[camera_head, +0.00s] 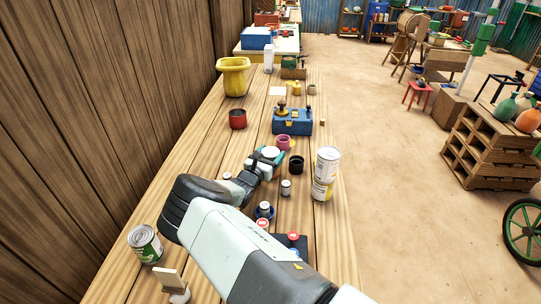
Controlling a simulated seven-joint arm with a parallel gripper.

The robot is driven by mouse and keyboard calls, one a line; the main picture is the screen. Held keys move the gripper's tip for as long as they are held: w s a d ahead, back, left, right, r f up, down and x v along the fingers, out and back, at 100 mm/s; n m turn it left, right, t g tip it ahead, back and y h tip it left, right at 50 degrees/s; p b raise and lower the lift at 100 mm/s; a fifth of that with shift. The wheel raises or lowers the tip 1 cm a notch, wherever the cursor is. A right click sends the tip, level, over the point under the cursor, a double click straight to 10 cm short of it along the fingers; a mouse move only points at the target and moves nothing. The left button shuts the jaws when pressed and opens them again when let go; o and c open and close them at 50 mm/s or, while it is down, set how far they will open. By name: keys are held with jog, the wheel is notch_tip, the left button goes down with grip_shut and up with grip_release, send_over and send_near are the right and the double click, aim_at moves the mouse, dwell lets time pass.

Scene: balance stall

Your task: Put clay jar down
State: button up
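My gripper (268,160) is low over the middle of the wooden table, at the end of my arm. Its fingers are small and partly hidden by my wrist, so I cannot tell whether they are open or shut. A pale round top (270,152) shows at the fingers. A pink cup-like pot (283,141) is just beyond them; I cannot tell whether they touch it. No thing is clearly recognisable as the clay jar. A dark red pot (237,120) stands upright farther back on the left, apart from my gripper.
Stacked cans (325,173) stand to the right, near the table's edge, with a black cup (296,164) beside them. A blue box (292,123) and yellow bucket (233,78) are farther back. A green can (145,243) is front left. Bare wood (205,150) lies left of my gripper.

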jog(key=o, duration=0.5)
jog(key=shift+c, duration=0.2)
jog(key=v, duration=1.2)
jog(key=s+d+r+m+g+h, duration=0.1)
jog(key=s+d+r+m+g, duration=0.5)
jog(key=d+r+m, duration=0.45)
jog(key=s+d+r+m+g+h, duration=0.1)
jog(key=s+d+r+m+g, duration=0.2)
jog(key=d+r+m+g, duration=0.75)
jog(key=s+r+m+t+y, duration=0.2)
jog(key=s+r+m+y, duration=0.2)
jog(key=s+r, duration=0.4)
jog(key=s+r+m+t+y, duration=0.3)
jog(key=s+r+m, duration=0.3)
jog(key=s, duration=1.3)
jog(key=shift+d+r+y, duration=0.45)
jog(key=shift+r+y, duration=0.45)
jog(key=shift+r, duration=0.75)
